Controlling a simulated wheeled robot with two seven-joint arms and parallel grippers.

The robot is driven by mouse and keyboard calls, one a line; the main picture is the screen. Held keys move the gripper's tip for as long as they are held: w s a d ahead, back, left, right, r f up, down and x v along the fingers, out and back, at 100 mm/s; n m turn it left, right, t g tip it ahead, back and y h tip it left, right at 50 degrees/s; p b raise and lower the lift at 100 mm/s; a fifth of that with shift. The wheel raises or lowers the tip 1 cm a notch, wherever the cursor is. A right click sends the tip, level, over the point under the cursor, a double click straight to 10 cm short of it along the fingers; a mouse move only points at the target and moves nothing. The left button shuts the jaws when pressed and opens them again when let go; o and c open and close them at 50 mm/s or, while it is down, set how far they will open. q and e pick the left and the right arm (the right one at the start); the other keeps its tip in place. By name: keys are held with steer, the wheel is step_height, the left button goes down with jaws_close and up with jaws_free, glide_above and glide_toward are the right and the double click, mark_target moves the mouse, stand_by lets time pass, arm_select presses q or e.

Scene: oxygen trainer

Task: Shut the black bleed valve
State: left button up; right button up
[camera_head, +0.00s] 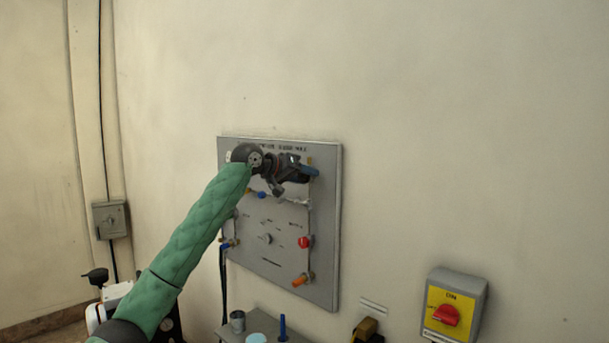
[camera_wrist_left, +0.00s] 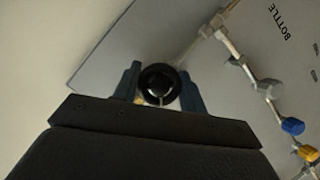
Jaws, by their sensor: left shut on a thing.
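The black bleed valve (camera_wrist_left: 160,84) is a round black knob with a pale mark, seen in the left wrist view at the upper part of the grey panel (camera_head: 285,258). My left gripper (camera_wrist_left: 160,88) has one finger on each side of the knob and is shut on it. In the head view my left gripper (camera_head: 306,172) is at the panel's upper right, and the gripper and wrist hide the knob there. My right gripper is in neither view.
The panel also carries a blue knob (camera_head: 262,195), a red knob (camera_head: 305,242) and an orange knob (camera_head: 301,280), with pipes between fittings. A yellow box with a red switch (camera_head: 446,315) is at the lower right. The wall above the panel is bare.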

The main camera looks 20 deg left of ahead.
arm_select(q)
steer(key=shift+f+m+y, duration=0.15)
steer(key=shift+m+y, duration=0.25)
steer(key=shift+m, duration=0.3)
steer(key=shift+m+y+p, duration=0.4)
steer(key=shift+m+y, duration=0.1)
steer(key=shift+m, duration=0.4)
steer(key=shift+f+m+t+y+p, duration=0.1)
steer(key=shift+m+t+y+p, duration=0.35)
steer(key=shift+m+y, duration=0.5)
steer(key=shift+m+t, duration=0.25)
steer(key=shift+m, duration=0.3)
steer(key=shift+y, duration=0.25)
steer(key=o, duration=0.9)
steer(key=shift+o, duration=0.4)
steer(key=shift+w+a, duration=0.1)
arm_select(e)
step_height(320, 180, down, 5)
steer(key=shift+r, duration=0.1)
